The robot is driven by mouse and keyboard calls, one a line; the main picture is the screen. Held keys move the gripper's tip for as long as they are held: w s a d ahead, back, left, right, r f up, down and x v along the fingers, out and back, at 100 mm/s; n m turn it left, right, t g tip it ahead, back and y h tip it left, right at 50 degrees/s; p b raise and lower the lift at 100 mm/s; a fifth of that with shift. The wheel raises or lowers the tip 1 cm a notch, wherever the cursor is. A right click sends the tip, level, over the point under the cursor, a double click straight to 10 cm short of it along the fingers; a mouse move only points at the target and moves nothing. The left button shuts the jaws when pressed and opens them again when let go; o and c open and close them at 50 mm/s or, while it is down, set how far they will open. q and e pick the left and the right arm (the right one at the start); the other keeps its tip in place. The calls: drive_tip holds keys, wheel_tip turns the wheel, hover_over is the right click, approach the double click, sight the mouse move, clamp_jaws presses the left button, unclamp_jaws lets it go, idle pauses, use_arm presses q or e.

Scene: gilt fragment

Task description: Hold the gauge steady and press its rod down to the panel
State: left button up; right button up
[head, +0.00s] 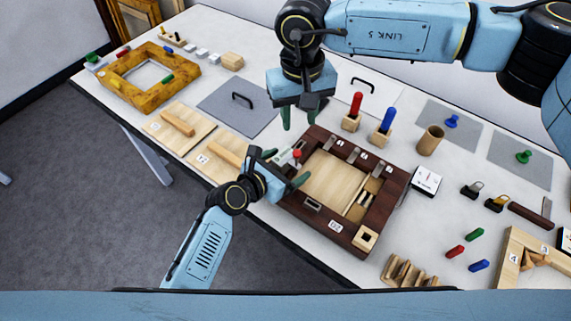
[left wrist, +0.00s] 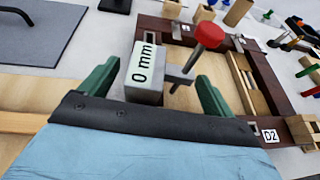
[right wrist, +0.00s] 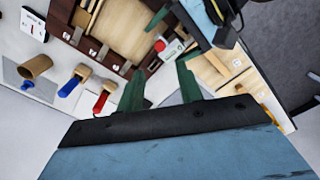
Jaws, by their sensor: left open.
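The gauge (head: 285,157) is a small pale block at the left side of the dark wooden frame (head: 376,215). In the left wrist view the gauge (left wrist: 144,72) reads "0 mm", and its rod with a red knob (left wrist: 209,36) stands to its right. The light wooden panel (head: 333,182) lies inside the frame. My left gripper (head: 285,167) is open, its fingers apart on either side of the gauge. My right gripper (head: 300,114) is open and empty above and behind the gauge. The red knob also shows beyond its fingers in the right wrist view (right wrist: 160,45). The rod's lower end is unclear.
A red-handled tool (head: 355,104) and a blue-handled tool (head: 387,122) stand in wooden blocks behind the frame. A grey plate (head: 232,118) lies behind left and labelled boards (head: 215,158) lie left. A white meter (head: 427,180) sits right of the frame.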

sight(297, 153)
use_arm(q)
drive_tip(key=shift+c, duration=0.3)
drive_tip(key=c, duration=1)
drive_tip(key=shift+c, duration=0.3)
use_arm(e)
drive_tip(key=shift+c, duration=0.7)
drive_tip(key=shift+s+a+f+m, duration=0.1)
drive_tip(key=shift+a+f+m, duration=0.05)
drive_tip(key=shift+f+m, duration=0.35)
drive_tip(key=c, duration=0.5)
drive_tip(key=shift+f+m, duration=0.4)
drive_tip(key=shift+f, duration=0.05)
clamp_jaws()
drive_tip(key=f+m, duration=0.1)
drive_tip(key=m, duration=0.1)
drive_tip(key=shift+f+m, duration=0.3)
drive_tip(key=shift+f, duration=2.45)
